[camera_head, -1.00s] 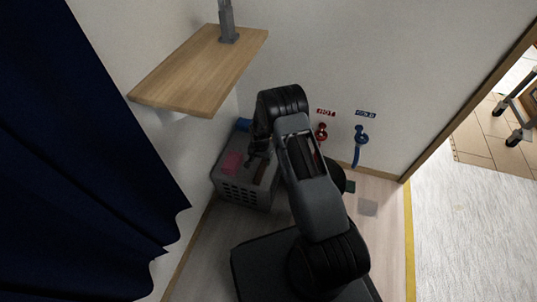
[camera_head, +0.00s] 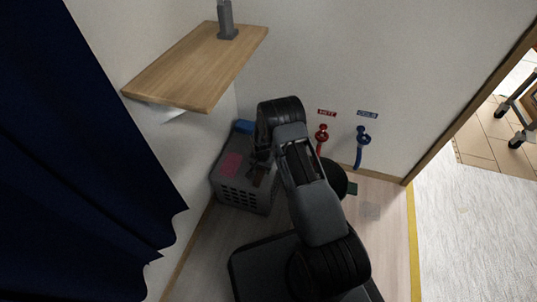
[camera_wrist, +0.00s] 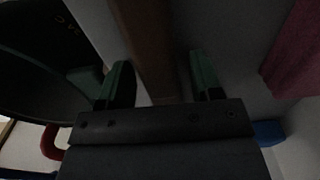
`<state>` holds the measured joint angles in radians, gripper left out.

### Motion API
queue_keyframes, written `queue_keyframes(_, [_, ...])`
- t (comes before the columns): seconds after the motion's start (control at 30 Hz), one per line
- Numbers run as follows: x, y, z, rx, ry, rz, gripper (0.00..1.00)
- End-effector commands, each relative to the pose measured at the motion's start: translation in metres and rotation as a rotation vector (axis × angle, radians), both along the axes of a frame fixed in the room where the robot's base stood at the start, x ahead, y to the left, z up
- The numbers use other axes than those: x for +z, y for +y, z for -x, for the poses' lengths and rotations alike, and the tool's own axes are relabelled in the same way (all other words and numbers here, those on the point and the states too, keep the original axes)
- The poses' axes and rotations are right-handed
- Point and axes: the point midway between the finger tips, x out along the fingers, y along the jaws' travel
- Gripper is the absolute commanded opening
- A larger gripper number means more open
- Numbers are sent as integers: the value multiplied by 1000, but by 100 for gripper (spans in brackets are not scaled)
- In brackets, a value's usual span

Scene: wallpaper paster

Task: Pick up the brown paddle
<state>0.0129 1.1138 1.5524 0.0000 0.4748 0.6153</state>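The brown paddle (camera_head: 259,178) lies at the right side of the grey crate (camera_head: 240,196), partly hidden by my arm in the head view. In the wrist view, the brown paddle (camera_wrist: 150,40) runs as a dark brown strip between my gripper's two green-tipped fingers. My gripper (camera_wrist: 162,78) is open, with a visible gap on each side of the strip. In the head view, my gripper (camera_head: 258,163) is over the crate at the paddle. The wrist view is dark, so the depth between fingers and paddle is unclear.
A pink thing (camera_head: 231,164) lies on the crate's left, also in the wrist view (camera_wrist: 295,50). A blue thing (camera_head: 244,126) sits at its back. Red (camera_head: 321,138) and blue (camera_head: 361,145) taps are on the wall. A wooden shelf (camera_head: 195,70) juts out above left.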

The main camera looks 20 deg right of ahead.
Motion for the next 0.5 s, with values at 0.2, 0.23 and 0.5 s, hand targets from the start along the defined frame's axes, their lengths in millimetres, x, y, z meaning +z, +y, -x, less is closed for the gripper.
queue_keyframes(0.2, [0,0,0,0,0,0,38])
queue_keyframes(0.23, [0,0,0,0,0,0,35])
queue_keyframes(0.5, [0,0,0,0,0,0,12])
